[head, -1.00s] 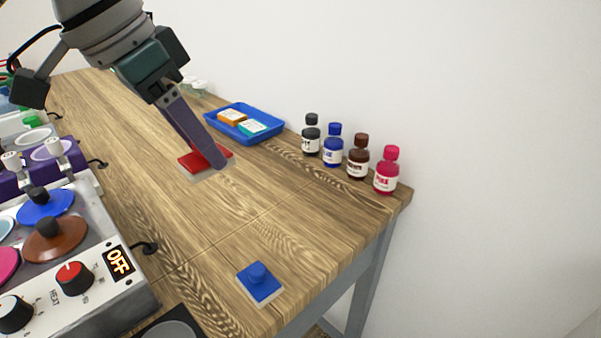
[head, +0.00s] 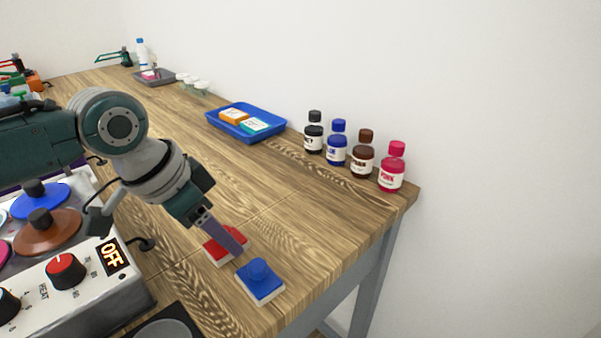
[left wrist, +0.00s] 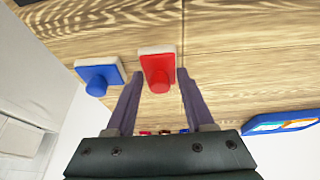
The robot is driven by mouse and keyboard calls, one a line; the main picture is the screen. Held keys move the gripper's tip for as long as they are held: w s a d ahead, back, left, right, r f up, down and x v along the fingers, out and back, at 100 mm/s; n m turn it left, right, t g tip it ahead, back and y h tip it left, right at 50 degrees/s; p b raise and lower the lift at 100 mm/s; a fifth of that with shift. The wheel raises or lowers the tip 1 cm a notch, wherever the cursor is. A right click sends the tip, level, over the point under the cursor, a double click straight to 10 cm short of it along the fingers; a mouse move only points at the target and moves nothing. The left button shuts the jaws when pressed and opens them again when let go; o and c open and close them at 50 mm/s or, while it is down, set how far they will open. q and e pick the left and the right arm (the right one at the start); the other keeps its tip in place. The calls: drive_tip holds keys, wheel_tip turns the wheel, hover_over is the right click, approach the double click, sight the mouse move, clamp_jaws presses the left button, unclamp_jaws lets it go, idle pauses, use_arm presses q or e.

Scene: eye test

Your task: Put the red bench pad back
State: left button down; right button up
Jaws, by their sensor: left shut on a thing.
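The red bench pad (head: 213,251) has a red top, a pale base and a round red knob. It is at the near part of the wooden bench, just behind and left of the blue pad (head: 262,288). My left gripper (head: 238,250) is shut on the red pad, and its fingers hide part of the pad in the head view. In the left wrist view the red pad (left wrist: 158,62) shows between the fingertips, with the blue pad (left wrist: 100,73) to its left. I cannot tell whether the red pad touches the bench. My right gripper is not in view.
A blue tray (head: 270,138) with two small boxes lies by the wall. Several ink bottles (head: 362,158) stand at the bench's right edge. A heater unit (head: 100,288) reading OFF and a dark plate (head: 160,325) are at the front left. The bench right of the pads is clear.

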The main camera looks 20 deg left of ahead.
use_arm(q)
drive_tip(key=c, duration=0.7)
unclamp_jaws()
drive_tip(key=shift+f, duration=0.15)
drive_tip(key=o, duration=0.4)
drive_tip(key=shift+r, duration=0.35)
drive_tip(key=p+v, duration=0.3)
drive_tip(key=v, duration=0.8)
drive_tip(key=s+d+f, duration=0.4)
drive_tip(key=s+d, duration=0.6)
drive_tip(key=s+n, duration=0.1)
drive_tip(key=s, duration=0.1)
drive_tip(key=s+a+n+y, duration=0.1)
drive_tip(key=s, duration=0.1)
drive_tip(key=s+n+y, duration=0.1)
drive_tip(key=s, duration=0.2)
drive_tip(key=shift+a+r, duration=0.25)
drive_tip(key=shift+a, duration=0.05)
